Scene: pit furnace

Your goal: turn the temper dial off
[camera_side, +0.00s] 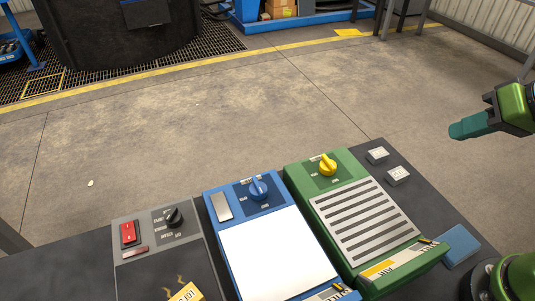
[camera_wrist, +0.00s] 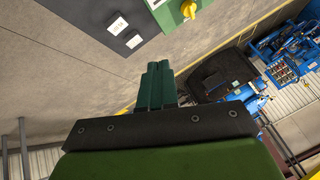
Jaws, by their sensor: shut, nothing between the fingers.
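Three dials show in the side view. A black dial (camera_side: 174,217) is on the grey unit at left, a blue dial (camera_side: 258,189) on the blue unit in the middle, and a yellow dial (camera_side: 327,165) on the green unit at right. Their lettering is too small to tell which is the temper dial. My gripper (camera_side: 458,130) is at the right, above the bench and apart from all dials. Its teal fingers are shut and empty. In the wrist view my gripper (camera_wrist: 158,66) points past the bench edge, and the yellow dial (camera_wrist: 189,8) shows at the top.
The grey unit has a red switch (camera_side: 128,233). The blue unit carries a white plate (camera_side: 275,258), the green one a slotted plate (camera_side: 365,222). Two small light boxes (camera_side: 377,155) (camera_side: 398,175) sit on the dark bench at right. The air above the units is clear.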

